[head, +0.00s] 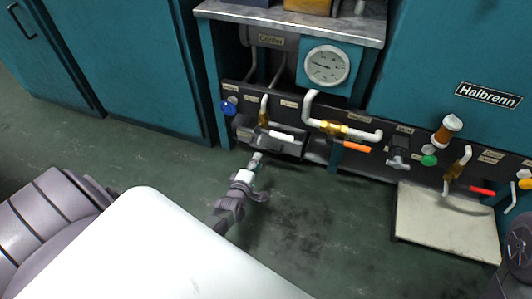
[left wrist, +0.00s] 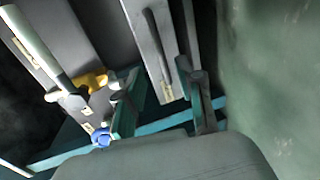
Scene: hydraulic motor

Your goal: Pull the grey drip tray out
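The grey drip tray (head: 289,149) sits low in the open bay under the gauge in the head view, partly behind pipes and a lever. In the left wrist view a grey front with a dark bar-shaped handle (left wrist: 156,42) shows ahead of the fingers; it appears to be the tray's. My left gripper (head: 256,158) is just in front of the tray. In the left wrist view its two fingers (left wrist: 160,103) stand apart, with nothing visibly clamped between them. Whether they touch the handle I cannot tell.
Yellow-bodied valves, white pipes and a lever (head: 282,136) hang close above the tray. A gauge (head: 327,66) is mounted higher. A blue knob (head: 228,108) is at left. A pale flat plate (head: 446,222) lies on the floor at right. The green floor before the bay is clear.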

